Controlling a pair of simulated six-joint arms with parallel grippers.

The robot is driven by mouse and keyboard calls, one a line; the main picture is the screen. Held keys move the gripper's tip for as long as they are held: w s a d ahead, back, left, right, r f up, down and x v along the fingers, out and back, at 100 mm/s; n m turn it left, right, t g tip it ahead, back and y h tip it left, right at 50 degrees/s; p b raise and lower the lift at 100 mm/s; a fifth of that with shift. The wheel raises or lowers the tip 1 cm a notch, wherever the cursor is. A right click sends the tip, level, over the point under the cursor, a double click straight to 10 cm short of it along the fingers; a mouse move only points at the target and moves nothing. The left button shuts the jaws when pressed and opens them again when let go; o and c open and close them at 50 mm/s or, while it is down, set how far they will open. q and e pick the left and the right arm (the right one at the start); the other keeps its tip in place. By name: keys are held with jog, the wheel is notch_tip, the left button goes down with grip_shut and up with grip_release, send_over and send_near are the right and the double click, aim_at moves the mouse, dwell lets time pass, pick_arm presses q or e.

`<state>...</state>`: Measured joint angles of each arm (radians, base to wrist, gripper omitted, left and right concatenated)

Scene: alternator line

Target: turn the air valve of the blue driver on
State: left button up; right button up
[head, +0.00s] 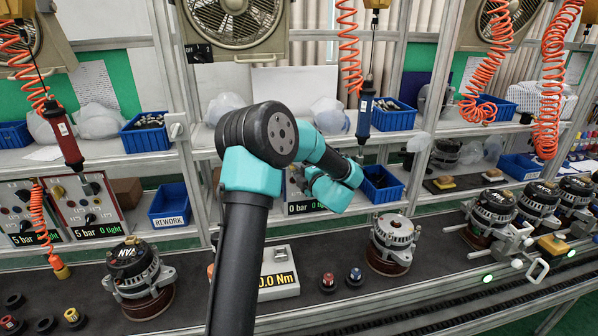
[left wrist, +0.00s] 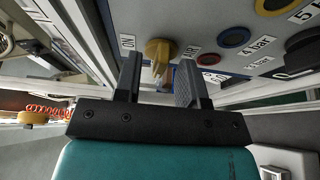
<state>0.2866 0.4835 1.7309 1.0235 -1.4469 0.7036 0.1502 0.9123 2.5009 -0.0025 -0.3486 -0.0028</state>
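The blue driver (head: 365,112) hangs upright from a red coiled hose above the middle shelf. The control panel behind my left arm shows a display (head: 305,208) reading 0 bar; most of that panel is hidden by the arm. In the left wrist view, the yellow air valve knob (left wrist: 158,50) is on the grey panel, between an ON label and an AIR label. My left gripper (left wrist: 159,75) is open, with one finger on each side of the knob; I cannot tell whether they touch it. My right gripper is not in view.
In the wrist view, several ringed buttons (left wrist: 235,37) with bar labels sit right of the valve. Blue bins (head: 381,186) stand close right of my arm. A red driver (head: 66,140) hangs over the left panel. An alternator (head: 393,243) stands on the dark conveyor.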

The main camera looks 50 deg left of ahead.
pick_arm(q)
jog(key=shift+a, duration=0.3)
jog(key=shift+c, duration=0.4)
grip_shut()
